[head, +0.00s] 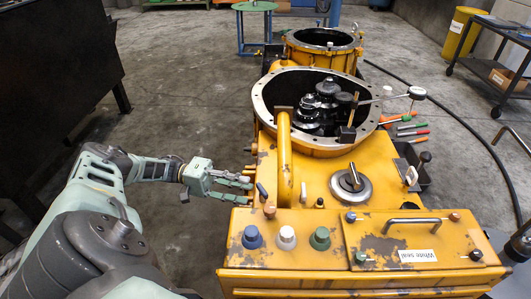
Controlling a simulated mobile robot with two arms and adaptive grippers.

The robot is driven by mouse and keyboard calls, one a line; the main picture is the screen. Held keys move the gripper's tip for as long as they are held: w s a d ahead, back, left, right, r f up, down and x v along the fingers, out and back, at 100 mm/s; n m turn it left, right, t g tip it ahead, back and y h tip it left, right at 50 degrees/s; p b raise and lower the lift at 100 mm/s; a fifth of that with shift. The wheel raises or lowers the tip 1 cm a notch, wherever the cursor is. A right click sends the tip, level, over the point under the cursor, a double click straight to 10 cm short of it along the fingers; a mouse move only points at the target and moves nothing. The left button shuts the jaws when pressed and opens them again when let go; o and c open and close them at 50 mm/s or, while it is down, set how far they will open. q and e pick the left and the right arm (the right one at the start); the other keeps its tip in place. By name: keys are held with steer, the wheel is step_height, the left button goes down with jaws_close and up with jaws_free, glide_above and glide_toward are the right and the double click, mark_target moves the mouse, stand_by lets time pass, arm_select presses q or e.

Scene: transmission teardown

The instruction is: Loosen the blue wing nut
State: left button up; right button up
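I cannot clearly make out a blue wing nut. A blue round knob (252,237) stands on the front ledge of the yellow transmission housing (395,185), beside a white and a green one. A small bluish fastener (351,217) sits at the back left corner of the front cover plate; its shape is too small to tell. My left gripper (249,188) is at the left side of the housing, its fingers pointing right and spread apart, with nothing visible between them. It is behind and left of the blue knob. My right gripper is not in view.
A curved yellow pipe (285,160) and a short dark lever (262,191) rise just right of my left gripper. The open round bell (350,142) holds dark gears. Screwdrivers (408,130) lie at the right. A cart (490,75) stands far right.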

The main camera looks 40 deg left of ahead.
mark_target(259, 190)
arm_select(q)
steer(key=x, duration=0.6)
steer(key=shift+w+d, duration=0.1)
steer(key=shift+d, duration=0.25)
steer(key=shift+c, duration=0.6)
jaws_close()
